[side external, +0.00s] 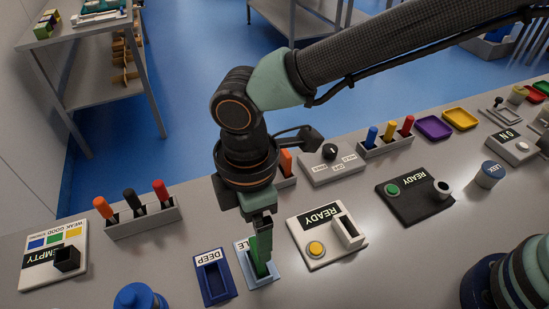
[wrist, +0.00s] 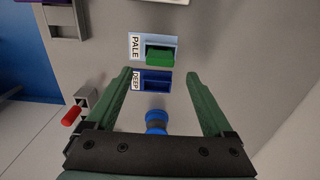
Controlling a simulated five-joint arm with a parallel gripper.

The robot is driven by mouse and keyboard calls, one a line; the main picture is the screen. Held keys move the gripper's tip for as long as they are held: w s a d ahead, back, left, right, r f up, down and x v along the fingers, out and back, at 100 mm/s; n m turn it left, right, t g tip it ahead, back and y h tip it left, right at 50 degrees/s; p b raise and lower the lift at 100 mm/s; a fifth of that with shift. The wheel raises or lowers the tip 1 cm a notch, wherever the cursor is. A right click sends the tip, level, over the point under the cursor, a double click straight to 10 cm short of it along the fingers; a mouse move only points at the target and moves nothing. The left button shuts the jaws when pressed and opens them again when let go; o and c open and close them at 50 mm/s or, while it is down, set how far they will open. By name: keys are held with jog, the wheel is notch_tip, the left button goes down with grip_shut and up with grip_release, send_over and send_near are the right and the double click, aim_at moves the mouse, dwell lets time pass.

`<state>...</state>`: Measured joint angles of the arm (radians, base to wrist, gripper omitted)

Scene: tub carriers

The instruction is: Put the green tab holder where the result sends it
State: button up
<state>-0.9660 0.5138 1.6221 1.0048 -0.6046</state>
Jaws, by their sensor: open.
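The green tab holder (wrist: 160,56) sits in the slot of the light-blue PALE tray (wrist: 137,40) in the wrist view. In the side view the holder (side external: 258,269) shows as bright green low in the PALE tray (side external: 243,261), partly hidden by my gripper. The dark-blue DEEP tray (side external: 212,277) lies beside it, its slot looking empty; it also shows in the wrist view (wrist: 151,76). My gripper (wrist: 157,80) is open, with nothing between its dark green fingers. In the side view my gripper (side external: 262,236) is above the PALE tray; contact with the holder cannot be told.
A white READY device (side external: 315,257) with a yellow button stands right of the trays, a black READY device (side external: 404,207) beyond. At left are an EMPTY board (side external: 45,280) with coloured squares and a grey rack (side external: 150,223). A blue-topped item (side external: 139,297) stands at the front edge.

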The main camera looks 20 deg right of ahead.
notch_tip(320, 180, up, 5)
jog(key=w+d+r+m+t+y, duration=0.1)
jog(key=w+d+r+m, duration=0.25)
jog(key=d, duration=0.55)
jog(key=w+d+r+m+t, duration=0.1)
jog(key=w+d+r+m, duration=0.25)
jog(key=d, duration=0.55)
jog(key=s+d+m+t, duration=0.1)
jog(key=s+d+m, duration=0.1)
jog(key=d+m, duration=0.3)
jog(key=s+d+m+t+h, duration=0.1)
jog(key=d+m, duration=0.5)
jog(key=d, duration=0.8)
jog(key=shift+s+d+r+t, duration=0.3)
jog(key=shift+s+r+t, duration=0.1)
jog(key=shift+s+t, duration=0.35)
